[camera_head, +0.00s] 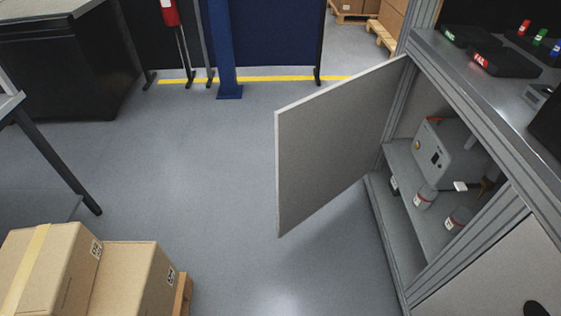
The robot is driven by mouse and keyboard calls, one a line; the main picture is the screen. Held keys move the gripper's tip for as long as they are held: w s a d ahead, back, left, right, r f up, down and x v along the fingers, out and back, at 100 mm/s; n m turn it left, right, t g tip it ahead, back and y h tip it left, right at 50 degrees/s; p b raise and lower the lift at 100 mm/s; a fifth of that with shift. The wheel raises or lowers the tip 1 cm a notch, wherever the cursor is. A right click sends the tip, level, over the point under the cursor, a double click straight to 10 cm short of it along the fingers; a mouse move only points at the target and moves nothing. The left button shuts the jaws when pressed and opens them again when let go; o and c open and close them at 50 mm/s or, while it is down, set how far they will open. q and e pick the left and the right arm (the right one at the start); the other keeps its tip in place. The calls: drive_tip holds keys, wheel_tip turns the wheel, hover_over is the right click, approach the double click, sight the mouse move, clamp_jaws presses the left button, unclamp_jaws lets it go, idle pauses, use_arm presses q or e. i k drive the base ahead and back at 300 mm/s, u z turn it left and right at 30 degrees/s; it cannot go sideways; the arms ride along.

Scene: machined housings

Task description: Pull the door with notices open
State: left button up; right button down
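A plain light grey door (335,145) stands swung wide open from the cabinet (389,215) on the right, hinged at the opening's far edge. The face turned to me shows no notices; its other face is hidden. A second grey panel (495,270) at the bottom right lies flush in the cabinet frame, with a dark knob-like part (537,309) at the picture's edge. No notices show on its visible part. Neither of my grippers is in view.
The open compartment holds a grey box device (440,150) and several small containers on shelves. Cardboard boxes (130,275) stand at the bottom left. A dark blue post (222,50) stands at the back. The grey floor (210,180) left of the door is clear.

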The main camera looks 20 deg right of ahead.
sight(327, 140)
drive_tip(key=i, duration=0.95)
drive_tip(key=z, duration=0.05)
